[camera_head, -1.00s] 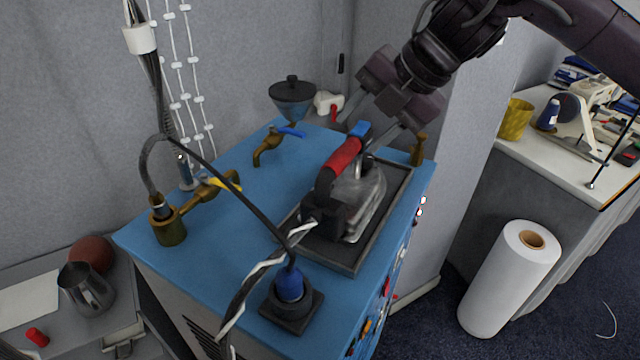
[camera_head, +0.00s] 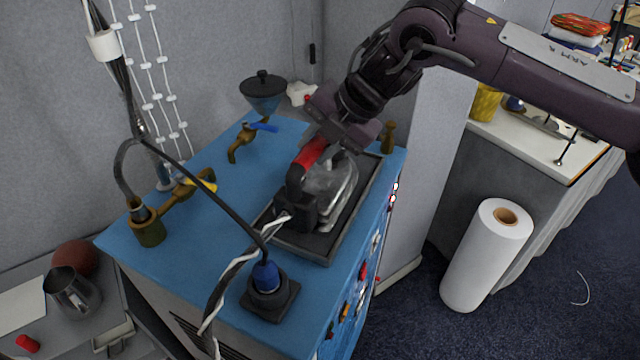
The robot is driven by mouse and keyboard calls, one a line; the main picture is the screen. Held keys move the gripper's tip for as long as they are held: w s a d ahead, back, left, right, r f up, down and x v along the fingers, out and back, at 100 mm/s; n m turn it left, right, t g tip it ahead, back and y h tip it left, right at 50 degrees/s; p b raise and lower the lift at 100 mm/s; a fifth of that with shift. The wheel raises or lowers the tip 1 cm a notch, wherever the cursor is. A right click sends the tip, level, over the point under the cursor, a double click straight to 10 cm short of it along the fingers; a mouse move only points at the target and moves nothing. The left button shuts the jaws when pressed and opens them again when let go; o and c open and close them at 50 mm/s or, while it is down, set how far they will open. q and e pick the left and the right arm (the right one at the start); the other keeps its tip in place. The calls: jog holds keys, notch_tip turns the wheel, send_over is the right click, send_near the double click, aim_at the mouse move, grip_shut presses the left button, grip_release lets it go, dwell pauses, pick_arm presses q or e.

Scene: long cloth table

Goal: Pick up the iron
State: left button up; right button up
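The iron (camera_head: 331,188) has a red handle, a black rear and a grey metal body. It rests in a dark shallow tray (camera_head: 322,252) on top of a blue cabinet (camera_head: 215,205). My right gripper (camera_head: 327,146) is at the front end of the red handle, with its fingers around or right beside it. The fingertips are partly hidden and blurred, so I cannot tell whether they close on the handle. My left gripper is not in view.
Brass valves (camera_head: 149,228) and a funnel (camera_head: 263,93) stand on the cabinet. A white roll (camera_head: 485,255) stands on the floor at right.

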grip_shut()
jog(key=shift+w+r, duration=0.1)
jog(key=shift+r, duration=0.15)
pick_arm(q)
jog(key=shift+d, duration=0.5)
